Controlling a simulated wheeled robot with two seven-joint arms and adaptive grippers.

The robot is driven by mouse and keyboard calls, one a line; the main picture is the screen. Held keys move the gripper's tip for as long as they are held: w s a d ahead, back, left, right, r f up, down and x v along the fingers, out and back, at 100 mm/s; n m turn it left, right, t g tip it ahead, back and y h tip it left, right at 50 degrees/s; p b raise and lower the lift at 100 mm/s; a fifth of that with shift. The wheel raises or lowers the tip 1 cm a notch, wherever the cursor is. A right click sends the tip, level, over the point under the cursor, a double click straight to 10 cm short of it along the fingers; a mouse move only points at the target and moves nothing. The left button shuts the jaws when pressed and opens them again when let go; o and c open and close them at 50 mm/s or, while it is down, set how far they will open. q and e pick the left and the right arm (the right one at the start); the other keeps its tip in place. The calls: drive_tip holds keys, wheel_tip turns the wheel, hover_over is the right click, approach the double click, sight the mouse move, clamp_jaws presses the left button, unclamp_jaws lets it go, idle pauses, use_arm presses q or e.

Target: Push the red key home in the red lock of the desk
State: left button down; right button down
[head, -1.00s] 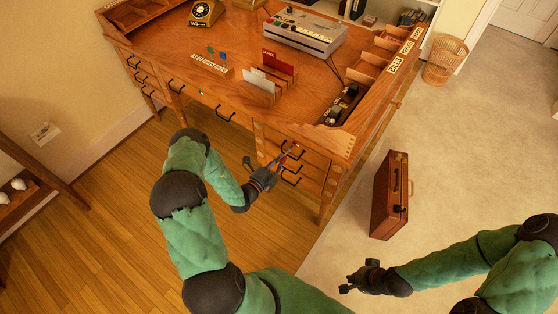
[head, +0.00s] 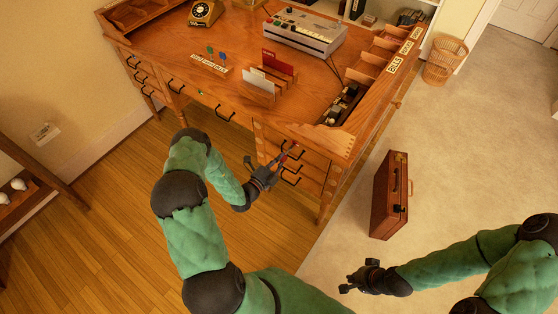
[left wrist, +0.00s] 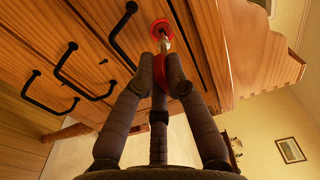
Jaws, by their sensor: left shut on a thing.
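The red lock (left wrist: 162,29) is a round red ring on the wooden front of the desk (head: 230,80). My left gripper (left wrist: 164,72) is shut on the red key (left wrist: 180,89), whose red part shows between and behind its fingers. The key's metal shaft points at the middle of the lock, and its tip appears to be at or in the keyhole; how deep I cannot tell. In the head view my left gripper (head: 275,168) is at the desk's right drawers, with the key small and partly hidden. My right gripper (head: 362,279) is open and empty over the carpet.
Black drawer handles (left wrist: 122,35) stick out near my left fingers. On the desk top are green and blue pieces (head: 216,53), card holders (head: 270,75), a grey machine (head: 304,32) and a telephone (head: 205,12). A brown briefcase (head: 388,195) stands on the floor.

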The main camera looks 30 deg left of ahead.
use_arm(q)
drive_tip(key=shift+w+d, duration=0.1)
drive_tip(key=shift+w, duration=1.35)
idle(0.5)
drive_tip(key=c, duration=1.2)
unclamp_jaws()
drive_tip(key=o, duration=0.5)
drive_tip(key=shift+s, duration=0.15)
